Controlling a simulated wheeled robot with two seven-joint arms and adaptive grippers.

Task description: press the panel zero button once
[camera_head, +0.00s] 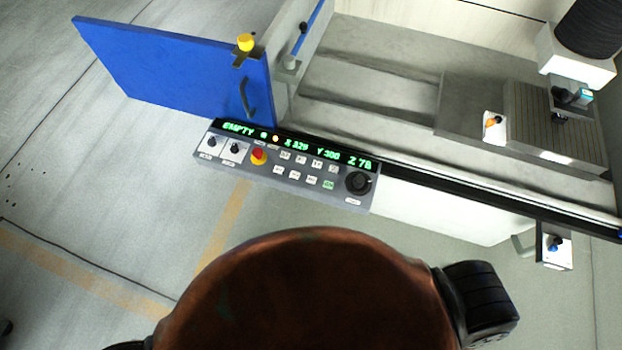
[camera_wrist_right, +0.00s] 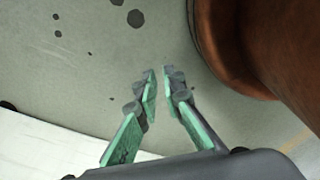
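The control panel (camera_head: 282,166) stands in the middle of the head view, in front of the machine. Its lit display (camera_head: 298,145) reads "EMPTY", then X, Y and Z values. Small pale push buttons (camera_head: 295,175) sit in two rows between a red emergency knob (camera_head: 258,156) and a black dial (camera_head: 358,184). One button (camera_head: 328,184) is greenish. The labels are too small to read, so I cannot tell which is zero. My right gripper (camera_wrist_right: 160,75) shows in the right wrist view, open and empty over bare floor, with green finger pads. The panel is not in that view. My left gripper is not in view.
A blue door (camera_head: 180,65) with a dark handle (camera_head: 246,98) stands open behind the panel's left end. The machine bed (camera_head: 365,85) lies behind and right. A small box with a blue knob (camera_head: 554,246) hangs at the right. Floor left of the panel is clear.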

